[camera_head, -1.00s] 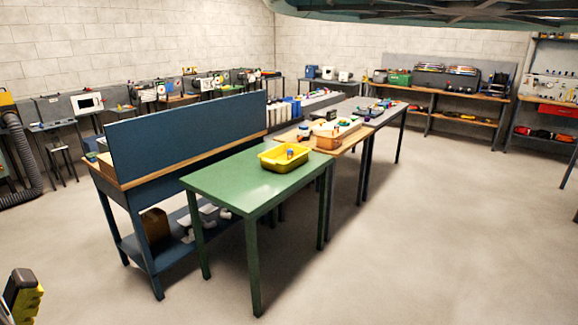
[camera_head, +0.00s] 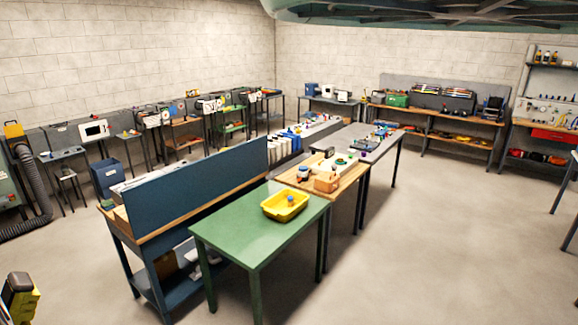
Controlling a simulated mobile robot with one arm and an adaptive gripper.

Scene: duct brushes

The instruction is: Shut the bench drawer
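A red drawer front (camera_head: 553,135) shows at the far right, just under the wooden top of a wall bench (camera_head: 540,124). It is small and far off, and I cannot tell how far it stands open. No other drawer shows clearly. My gripper's fingers are not in view. A black and yellow part (camera_head: 22,300) at the lower left edge appears to be mine.
A green table (camera_head: 235,229) with a yellow tray (camera_head: 276,214) stands in front, beside a blue bench with a tall back panel (camera_head: 200,170). Wooden and grey tables (camera_head: 350,186) continue behind it. Open floor (camera_head: 440,250) lies to the right. Dark table legs (camera_head: 563,185) stand at the right edge.

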